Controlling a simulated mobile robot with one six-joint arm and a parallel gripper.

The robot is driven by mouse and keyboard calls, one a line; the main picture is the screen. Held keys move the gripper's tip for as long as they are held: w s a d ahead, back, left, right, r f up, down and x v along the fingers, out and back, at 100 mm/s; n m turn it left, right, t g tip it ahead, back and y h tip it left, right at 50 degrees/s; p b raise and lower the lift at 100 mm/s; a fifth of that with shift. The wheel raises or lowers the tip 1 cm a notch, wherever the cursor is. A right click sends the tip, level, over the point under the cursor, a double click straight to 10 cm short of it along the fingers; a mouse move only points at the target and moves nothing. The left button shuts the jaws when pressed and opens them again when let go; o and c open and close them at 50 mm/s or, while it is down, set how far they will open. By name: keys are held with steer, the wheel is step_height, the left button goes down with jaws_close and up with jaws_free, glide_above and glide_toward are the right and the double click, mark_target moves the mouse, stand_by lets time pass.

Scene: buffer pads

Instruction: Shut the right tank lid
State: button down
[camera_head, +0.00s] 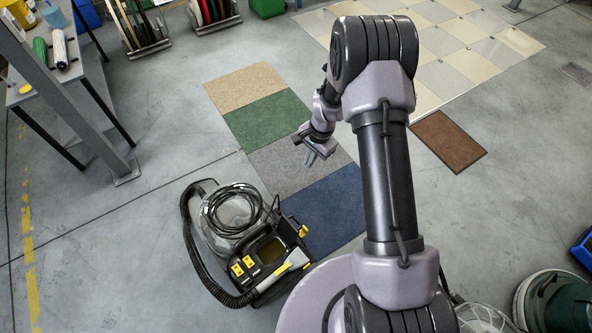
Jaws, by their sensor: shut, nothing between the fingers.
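A black and grey cleaning machine with yellow parts stands on the floor at the lower middle of the head view. Its right tank (257,243) has an open top, and an olive-yellow inside shows. A dark panel with a yellow end, which looks like the right tank lid (291,228), stands raised at the tank's right side; its exact angle is hard to tell. My gripper (309,157) is shut and empty, above the grey carpet tile, beyond the machine and up to the right of it, apart from the lid.
A clear dome (228,212) with a coiled black cable and a thick black hose (189,235) take up the machine's left side. Carpet tiles (268,127) lie flat behind it. A workbench (60,75) stands at the upper left. The floor left of the machine is clear.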

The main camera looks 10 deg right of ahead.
mark_target(291, 228)
steer(key=s+f+m+g+b, duration=0.1)
steer(key=s+f+b, duration=0.2)
steer(key=f, duration=1.1)
steer(key=s+f+m+b, duration=0.15)
steer(key=s+f, duration=0.25)
steer(key=f, duration=1.1)
steer(key=shift+n, duration=0.35)
steer(key=a+r, duration=0.1)
steer(key=s+a+r, duration=0.1)
steer(key=a+r, duration=0.1)
steer(key=shift+a+b, duration=0.3)
steer(key=shift+a+r, duration=0.1)
steer(key=shift+r, duration=0.05)
